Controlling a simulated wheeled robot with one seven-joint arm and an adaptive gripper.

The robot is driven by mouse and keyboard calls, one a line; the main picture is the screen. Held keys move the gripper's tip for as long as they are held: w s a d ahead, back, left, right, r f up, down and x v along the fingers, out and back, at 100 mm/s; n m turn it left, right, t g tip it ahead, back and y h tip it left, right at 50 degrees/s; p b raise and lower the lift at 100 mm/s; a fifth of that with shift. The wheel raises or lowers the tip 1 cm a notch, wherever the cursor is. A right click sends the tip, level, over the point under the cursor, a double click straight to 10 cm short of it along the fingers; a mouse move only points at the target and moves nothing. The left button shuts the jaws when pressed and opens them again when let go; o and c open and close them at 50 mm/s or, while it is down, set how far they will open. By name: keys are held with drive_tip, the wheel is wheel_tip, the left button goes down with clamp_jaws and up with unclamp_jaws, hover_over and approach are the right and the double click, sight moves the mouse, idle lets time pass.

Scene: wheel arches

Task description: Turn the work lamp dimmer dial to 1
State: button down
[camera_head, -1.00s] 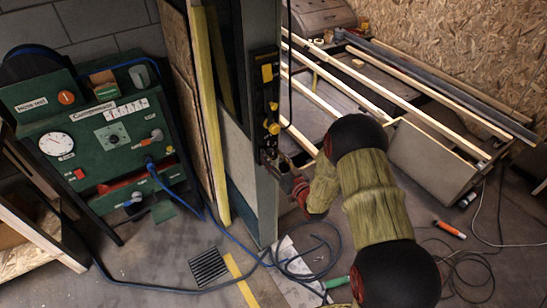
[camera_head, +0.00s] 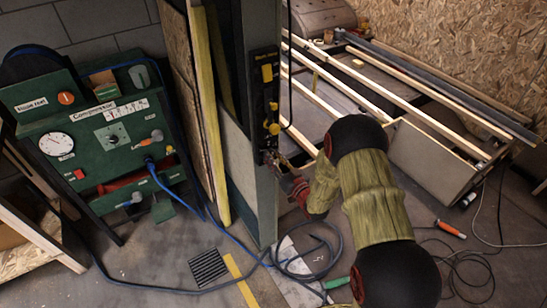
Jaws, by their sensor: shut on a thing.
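A narrow black control panel (camera_head: 265,95) is mounted on the side of the grey-green post in the middle of the head view. It carries a yellow switch at the top and yellow knobs lower down; its label is too small to read surely. My gripper (camera_head: 269,157) is at the panel's lower end, shut on a small part there, which I take to be the dimmer dial. The fingers hide most of the dial, and its pointer and numbers cannot be read. My arm reaches in from the lower right.
A green compressor panel (camera_head: 95,140) with a gauge and knobs stands at the left. Blue hose (camera_head: 215,240) loops over the floor below the post. Long wooden battens (camera_head: 370,90) lie on a frame at the back right. An orange-handled tool (camera_head: 450,229) lies on the floor.

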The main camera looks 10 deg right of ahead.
drive_tip(key=shift+b, duration=0.3)
drive_tip(key=n+b, duration=1.1)
drive_tip(key=shift+d+f+n, duration=0.1)
drive_tip(key=shift+n, duration=0.3)
drive_tip(key=shift+b, duration=0.4)
drive_tip(key=c, duration=1.5)
unclamp_jaws()
drive_tip(key=shift+c, duration=0.2)
drive_tip(key=shift+o, duration=0.3)
